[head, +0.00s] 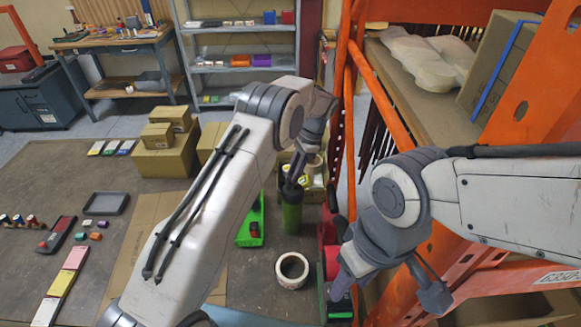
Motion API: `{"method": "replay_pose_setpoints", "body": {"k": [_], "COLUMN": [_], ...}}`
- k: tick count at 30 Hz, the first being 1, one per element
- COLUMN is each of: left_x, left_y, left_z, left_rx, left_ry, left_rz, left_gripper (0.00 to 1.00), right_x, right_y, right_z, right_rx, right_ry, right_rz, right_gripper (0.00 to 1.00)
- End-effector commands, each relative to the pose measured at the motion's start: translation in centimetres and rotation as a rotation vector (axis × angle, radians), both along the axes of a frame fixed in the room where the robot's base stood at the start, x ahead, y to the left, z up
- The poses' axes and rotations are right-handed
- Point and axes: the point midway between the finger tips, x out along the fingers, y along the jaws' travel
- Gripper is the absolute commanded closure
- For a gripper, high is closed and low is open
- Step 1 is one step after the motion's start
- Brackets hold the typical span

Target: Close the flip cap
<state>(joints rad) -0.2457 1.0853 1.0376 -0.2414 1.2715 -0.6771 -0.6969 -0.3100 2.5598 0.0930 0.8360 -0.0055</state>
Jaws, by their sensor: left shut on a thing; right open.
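A dark green bottle (292,216) stands upright on the table, with a darker top. My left gripper (293,176) is at the upper end of this bottle, shut on it. The fingers and my arm hide much of the bottle's top, so I cannot tell how the flip cap stands. My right gripper (388,291) is open, lower and to the right of the bottle, apart from it, beside the orange rack.
A tape roll (292,270) lies in front of the bottle. A green tray (250,228) is just left of it. Cardboard boxes (165,150) stand behind. Orange rack posts (376,90) crowd the right side. A grey tray (105,204) lies left.

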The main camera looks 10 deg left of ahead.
Motion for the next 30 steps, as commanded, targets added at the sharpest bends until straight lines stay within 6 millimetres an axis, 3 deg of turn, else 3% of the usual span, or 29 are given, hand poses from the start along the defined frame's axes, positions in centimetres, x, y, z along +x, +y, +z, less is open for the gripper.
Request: {"method": "replay_pose_setpoints", "body": {"k": [9, 23, 24, 25, 30], "left_x": [0.54, 0.49, 0.49, 0.48, 0.50], "left_y": [-0.85, -0.96, -0.96, -0.95, -0.92], "left_z": [-0.60, -0.51, -0.51, -0.51, -0.48], "left_rx": [0.119, 0.139, 0.139, 0.139, 0.139], "left_ry": [0.068, 0.083, 0.083, 0.083, 0.082], "left_rz": [-0.002, 0.000, 0.000, 0.000, 0.000], "left_gripper": [1.00, 1.00, 0.60, 0.50, 0.50], "right_x": [-0.01, 0.00, 0.00, 0.00, 0.00], "right_y": [-0.01, 0.00, 0.00, 0.00, 0.00], "right_z": [-0.23, -0.26, -0.26, -0.26, -0.26], "right_rx": [0.000, 0.000, 0.000, 0.000, 0.000], "right_ry": [0.000, 0.000, 0.000, 0.000, 0.000], "right_rz": [0.000, -0.001, -0.001, -0.001, -0.001], "right_gripper": [0.50, 0.50, 0.50, 0.50, 0.50]}}
